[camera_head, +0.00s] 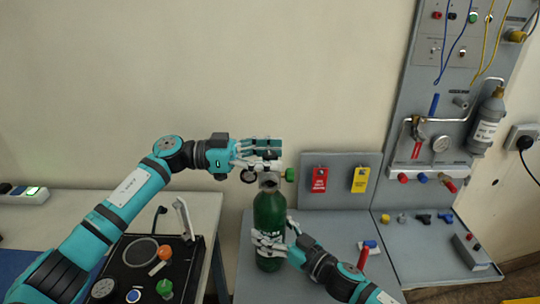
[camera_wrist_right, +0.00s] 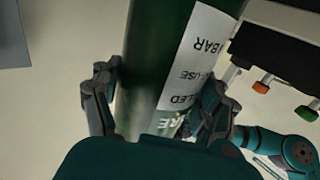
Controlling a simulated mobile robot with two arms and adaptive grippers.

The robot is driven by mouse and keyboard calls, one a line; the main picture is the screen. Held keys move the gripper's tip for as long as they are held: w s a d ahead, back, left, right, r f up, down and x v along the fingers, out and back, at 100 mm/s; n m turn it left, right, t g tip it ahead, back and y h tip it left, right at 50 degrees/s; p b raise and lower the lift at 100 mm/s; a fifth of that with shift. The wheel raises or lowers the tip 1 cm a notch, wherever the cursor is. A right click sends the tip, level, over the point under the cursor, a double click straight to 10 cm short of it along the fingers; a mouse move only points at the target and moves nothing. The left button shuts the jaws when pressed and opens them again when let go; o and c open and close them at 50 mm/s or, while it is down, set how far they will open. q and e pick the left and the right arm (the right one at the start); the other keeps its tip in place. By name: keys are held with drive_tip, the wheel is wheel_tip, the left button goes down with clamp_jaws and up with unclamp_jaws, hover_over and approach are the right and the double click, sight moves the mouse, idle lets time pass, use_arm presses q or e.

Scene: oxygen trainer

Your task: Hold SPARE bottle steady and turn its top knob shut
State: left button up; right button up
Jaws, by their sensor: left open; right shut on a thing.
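The green SPARE bottle (camera_head: 268,213) stands upright on the grey bench in the head view. My right gripper (camera_head: 268,243) is shut around its lower body. In the right wrist view the bottle (camera_wrist_right: 145,70) fills the space between the fingers, with a white printed label (camera_wrist_right: 190,60) on it. A grey valve top and a green knob (camera_head: 290,175) show at the bottle's upper end. My left gripper (camera_head: 262,155) is open just above the valve, its fingers pointing right. It partly hides the valve top, and I cannot tell whether it touches it.
A red tag (camera_head: 319,180) and a yellow tag (camera_head: 361,179) hang on the grey back panel (camera_head: 340,200) right of the bottle. A grey cylinder (camera_head: 486,125) is on the wall board. A black case (camera_head: 150,265) with several knobs lies on the left table.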

use_arm(q)
drive_tip(key=shift+c, duration=0.2)
clamp_jaws()
drive_tip(key=shift+w+m+g, duration=0.15)
drive_tip(key=shift+m+g, duration=0.95)
drive_tip(key=shift+g, duration=0.6)
drive_tip(key=shift+m+g+y, duration=0.4)
drive_tip(key=shift+g, duration=0.2)
drive_tip(key=shift+a, duration=0.1)
drive_tip(key=shift+o, duration=0.2)
unclamp_jaws()
drive_tip(key=v, duration=0.7)
drive_tip(key=shift+a, duration=0.2)
